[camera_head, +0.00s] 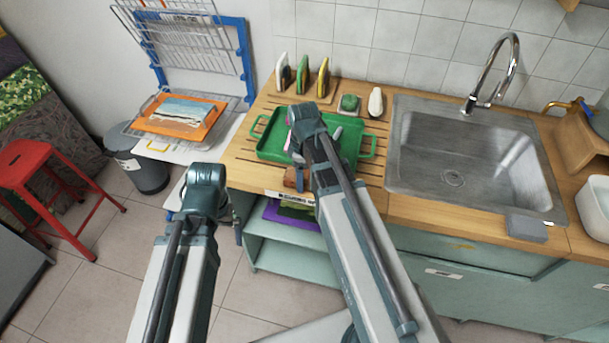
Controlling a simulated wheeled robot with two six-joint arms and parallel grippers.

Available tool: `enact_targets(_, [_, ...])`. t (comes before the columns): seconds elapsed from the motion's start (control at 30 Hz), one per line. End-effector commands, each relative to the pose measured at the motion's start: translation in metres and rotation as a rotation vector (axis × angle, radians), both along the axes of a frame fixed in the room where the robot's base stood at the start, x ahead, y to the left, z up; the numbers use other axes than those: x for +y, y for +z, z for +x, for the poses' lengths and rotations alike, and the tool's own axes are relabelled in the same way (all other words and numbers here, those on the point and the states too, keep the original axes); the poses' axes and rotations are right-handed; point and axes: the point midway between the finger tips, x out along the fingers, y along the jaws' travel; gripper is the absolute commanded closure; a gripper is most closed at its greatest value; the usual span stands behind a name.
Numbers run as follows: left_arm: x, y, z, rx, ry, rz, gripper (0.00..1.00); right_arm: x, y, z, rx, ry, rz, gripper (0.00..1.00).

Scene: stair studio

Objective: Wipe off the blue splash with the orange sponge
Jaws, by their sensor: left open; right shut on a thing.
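My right gripper (296,160) is over the front part of the green tray (268,140) on the wooden counter, largely hidden by its own arm. A small brown-orange block (291,179), which looks like the orange sponge, shows at its lower end by the counter's front edge. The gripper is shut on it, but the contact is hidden. I cannot make out a blue splash; part of the tray and counter is behind my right arm. My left gripper (205,212) is open, left of the counter's front corner and apart from the tray; its fingers are mostly hidden.
A steel sink (455,175) with a tall tap (497,75) lies right of the tray. Upright brushes or sponges (302,75) stand behind it. An orange board (158,128) with a pale blue-and-white sheet lies on the left rack. A red stool (40,165) and grey bin (140,172) stand left.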

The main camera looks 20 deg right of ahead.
Motion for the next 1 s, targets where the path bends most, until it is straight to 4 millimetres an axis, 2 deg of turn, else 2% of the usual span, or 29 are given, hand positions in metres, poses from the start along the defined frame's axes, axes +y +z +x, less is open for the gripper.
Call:
enact_targets(0.4, [0.0, 0.002, 0.0, 0.0, 0.0, 0.0, 0.0, 0.029, 0.002, 0.021, -0.002, 0.003, 0.002, 0.66])
enact_targets(0.77, [0.0, 0.003, 0.0, 0.0, 0.0, 0.0, 0.0, 0.03, 0.003, 0.02, -0.002, 0.002, 0.002, 0.66])
enact_targets(1.0, [0.0, 0.021, 0.0, 0.0, 0.0, 0.0, 0.0, 0.03, 0.021, 0.02, -0.002, 0.002, 0.002, 0.66])
